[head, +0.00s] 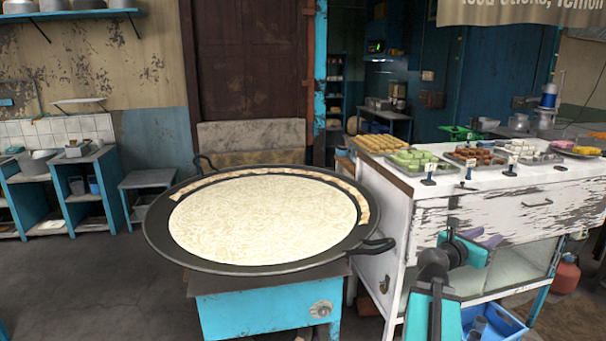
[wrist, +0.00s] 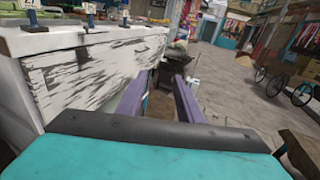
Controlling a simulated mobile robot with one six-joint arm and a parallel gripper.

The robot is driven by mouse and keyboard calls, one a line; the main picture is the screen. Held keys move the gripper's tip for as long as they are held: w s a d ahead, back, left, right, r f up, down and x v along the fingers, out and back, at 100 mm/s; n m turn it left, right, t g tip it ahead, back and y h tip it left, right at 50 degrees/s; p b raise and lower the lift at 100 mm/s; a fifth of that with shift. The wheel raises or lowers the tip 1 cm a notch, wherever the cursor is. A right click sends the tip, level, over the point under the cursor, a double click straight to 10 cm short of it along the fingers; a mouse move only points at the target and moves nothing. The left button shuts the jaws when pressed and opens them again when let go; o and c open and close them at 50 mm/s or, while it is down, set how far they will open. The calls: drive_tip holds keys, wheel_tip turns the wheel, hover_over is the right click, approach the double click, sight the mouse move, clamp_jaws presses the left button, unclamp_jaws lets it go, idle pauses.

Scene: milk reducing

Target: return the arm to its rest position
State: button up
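My gripper (head: 484,238) is raised in front of the worn white counter (head: 520,213), at the lower right of the head view. Its purple fingers stand apart in the wrist view (wrist: 164,88), with nothing between them. My turquoise and dark arm comes up from the bottom edge of the head view. The gripper points to the right, away from the pan. A wide black pan (head: 160,235) of pale, milky liquid sits on a turquoise stove (head: 262,309) left of the arm. A pale strip lies along the pan's far and right rim.
The counter carries trays of sweets (head: 420,160) and small label stands. A blue crate (head: 500,325) lies below it, and a red gas cylinder (head: 566,274) stands at the right. Turquoise shelves (head: 85,190) line the left wall. Floor at the left is clear. Bicycles (wrist: 290,85) stand farther off.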

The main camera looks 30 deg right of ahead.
drive_tip(key=w+a+f+n+t+y, duration=0.2)
drive_tip(key=w+a+f, duration=0.55)
drive_tip(key=f, duration=0.25)
drive_tip(key=w+a+f+n+t+y, duration=0.1)
drive_tip(key=w+a+f+n+y, duration=0.1)
drive_tip(key=w+a+f, duration=0.7)
drive_tip(key=a+f+m+y, duration=0.1)
drive_tip(key=a+f+y, duration=0.1)
drive_tip(key=a+f, duration=0.75)
drive_tip(key=a+f+m+y, duration=0.15)
drive_tip(key=a+f, duration=0.45)
drive_tip(key=f, duration=0.6)
drive_tip(key=s+a+f+m+g+y, duration=0.2)
drive_tip(key=s+a+f, duration=0.3)
drive_tip(key=a+f, duration=0.4)
drive_tip(key=s+a+f+m+g+y, duration=0.25)
drive_tip(key=s+a+f, duration=0.35)
drive_tip(key=a+f, duration=0.3)
drive_tip(key=s+a+f+m+g+y, duration=0.2)
drive_tip(key=s+a+m, duration=0.5)
drive_tip(key=s+m, duration=0.1)
drive_tip(key=s+a+f+m+g+y, duration=0.3)
drive_tip(key=s+a+m, duration=0.4)
drive_tip(key=s+m, duration=0.1)
drive_tip(key=shift+s+a+f, duration=0.15)
drive_tip(key=shift+s, duration=0.15)
drive_tip(key=shift+g, duration=0.25)
